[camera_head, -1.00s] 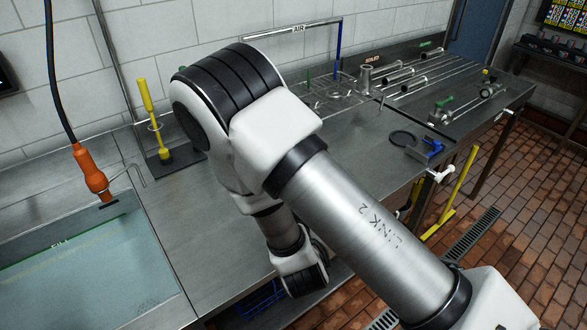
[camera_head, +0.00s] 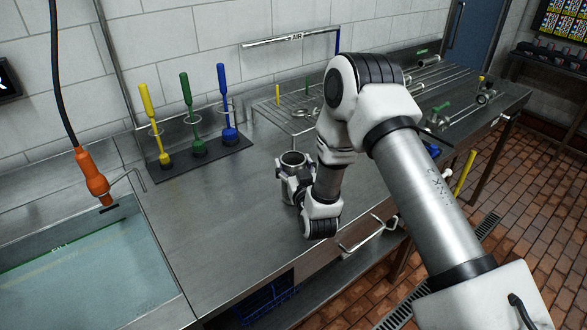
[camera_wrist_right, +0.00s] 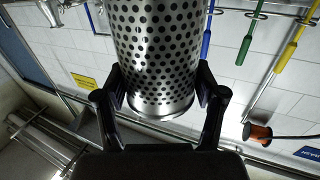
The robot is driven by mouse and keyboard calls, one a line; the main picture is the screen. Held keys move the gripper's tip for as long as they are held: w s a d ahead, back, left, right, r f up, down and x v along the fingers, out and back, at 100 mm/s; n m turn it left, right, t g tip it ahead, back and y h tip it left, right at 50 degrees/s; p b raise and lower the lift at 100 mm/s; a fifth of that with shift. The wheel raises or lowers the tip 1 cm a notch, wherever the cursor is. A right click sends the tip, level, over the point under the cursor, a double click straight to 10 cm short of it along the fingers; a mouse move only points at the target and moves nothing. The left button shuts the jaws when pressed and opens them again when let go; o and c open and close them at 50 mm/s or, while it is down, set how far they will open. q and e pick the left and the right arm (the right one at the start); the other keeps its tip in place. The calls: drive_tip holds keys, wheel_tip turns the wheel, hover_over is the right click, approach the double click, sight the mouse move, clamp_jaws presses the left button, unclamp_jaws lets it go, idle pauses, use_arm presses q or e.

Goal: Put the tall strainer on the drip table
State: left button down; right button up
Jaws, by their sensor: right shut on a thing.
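My right gripper (camera_head: 291,184) is shut on a perforated steel cylinder, the tall strainer (camera_head: 293,161), over the steel worktop right of the brushes. In the right wrist view, the strainer (camera_wrist_right: 160,45) sits between the two black fingers of the gripper (camera_wrist_right: 160,88), its rim end toward the palm. Its far end is cut off there. In the head view only its open top and part of its side show. A wire rack (camera_head: 268,112) stands behind, under the AIR bar, partly hidden by my arm; I cannot tell whether it is the drip table. My left gripper is out of view.
Yellow, green and blue brushes (camera_head: 187,88) stand on a dark base (camera_head: 170,172) left of the gripper. A water-filled sink (camera_head: 90,270) and hanging orange sprayer (camera_head: 92,178) are at left. Fittings lie on the worktop at right. The worktop (camera_head: 225,220) at front centre is clear.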

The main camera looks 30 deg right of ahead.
drive_tip(key=shift+w+d, duration=0.1)
drive_tip(key=shift+w, duration=0.15)
drive_tip(key=o, duration=1.4)
drive_tip(key=shift+f, duration=0.15)
drive_tip(key=shift+c, duration=0.2)
drive_tip(key=o, duration=0.3)
drive_tip(key=shift+o, duration=0.2)
drive_tip(key=shift+s+r, duration=0.2)
drive_tip(key=shift+f, duration=0.1)
drive_tip(key=b+v, duration=0.3)
drive_tip(key=v, duration=0.9)
